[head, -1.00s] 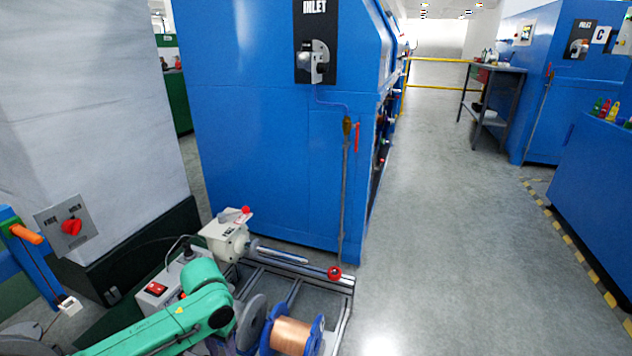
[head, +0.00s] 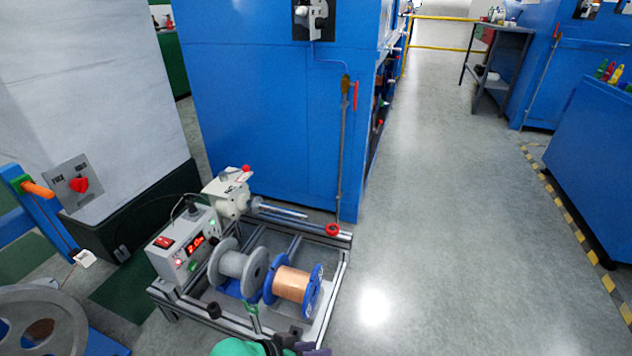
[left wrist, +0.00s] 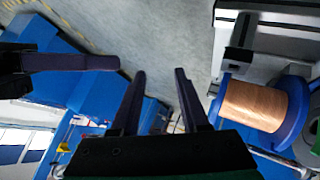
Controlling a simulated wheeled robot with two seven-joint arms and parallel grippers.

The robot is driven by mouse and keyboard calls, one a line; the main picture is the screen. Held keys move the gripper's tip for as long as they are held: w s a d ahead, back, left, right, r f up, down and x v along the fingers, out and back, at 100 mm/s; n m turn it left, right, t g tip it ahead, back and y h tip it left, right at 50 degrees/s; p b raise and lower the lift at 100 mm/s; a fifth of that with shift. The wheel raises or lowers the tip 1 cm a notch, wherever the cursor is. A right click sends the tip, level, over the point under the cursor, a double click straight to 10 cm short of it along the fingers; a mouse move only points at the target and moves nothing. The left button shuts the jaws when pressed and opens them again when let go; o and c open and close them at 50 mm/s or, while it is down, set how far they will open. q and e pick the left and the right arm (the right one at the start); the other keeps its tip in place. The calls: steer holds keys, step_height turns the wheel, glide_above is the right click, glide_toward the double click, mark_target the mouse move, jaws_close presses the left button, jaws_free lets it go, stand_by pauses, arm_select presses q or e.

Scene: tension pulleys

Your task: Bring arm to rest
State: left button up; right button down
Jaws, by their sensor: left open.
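My left gripper (head: 300,347) shows at the bottom edge of the head view, at the end of my green arm, partly cut off. In the left wrist view its two dark fingers (left wrist: 160,100) stand apart with nothing between them. A spool of copper wire with blue flanges (head: 291,284) sits on the metal frame just beyond the gripper; it also shows in the left wrist view (left wrist: 252,103). A grey spool (head: 238,267) sits to its left. A dark finger on a black body (left wrist: 70,62), probably my right gripper, enters the left wrist view from the left.
The frame (head: 335,262) carries a control box with a red display (head: 183,245) and a white unit with a shaft (head: 230,193). A blue machine (head: 270,110) stands behind. A large grey reel (head: 40,325) is at lower left. The floor to the right is clear.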

arm_select(q)
steer(key=s+a+r+n+g+y+p, duration=0.2)
steer(key=s+a+y+p, duration=0.6)
steer(key=s+a+p, duration=1.7)
steer(key=shift+s+a+r+g+p, duration=0.25)
steer(key=shift+s+r+g+p, duration=0.5)
steer(key=shift+p, duration=4.75)
arm_select(e)
steer(key=s+d+r+g+h, duration=0.2)
steer(key=s+d+g+h, duration=0.4)
steer(key=s+d, duration=1.3)
steer(key=shift+s+d+r+g+h, duration=0.4)
steer(key=shift+s+g, duration=0.95)
steer(key=shift+g, duration=0.55)
